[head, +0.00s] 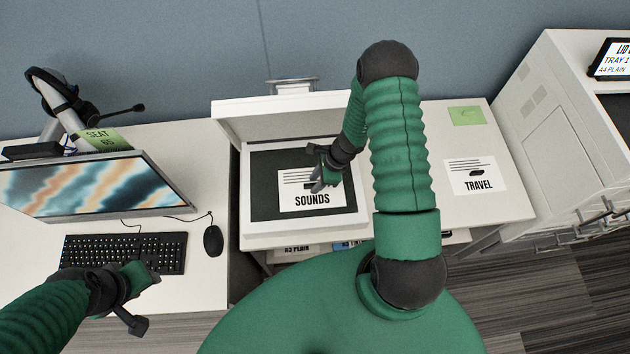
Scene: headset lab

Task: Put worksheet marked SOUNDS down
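The white worksheet marked SOUNDS (300,200) is over the dark glass (264,168) of an open flatbed machine, its printed side up. It looks flat, but I cannot tell whether it touches the glass. My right gripper (318,170) is at the sheet's upper right part, with a grey finger over the paper. Its small, dark fingers do not show clearly whether they pinch the sheet. My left gripper (144,299) is open and empty, near the keyboard's front right corner.
The raised white lid (240,122) stands behind the glass. A TRAVEL sheet (472,175) and a green note (466,116) lie on the right counter. A monitor (90,185), keyboard (120,252), mouse (212,240) and headset (62,95) occupy the left desk. A white cabinet (545,130) stands at right.

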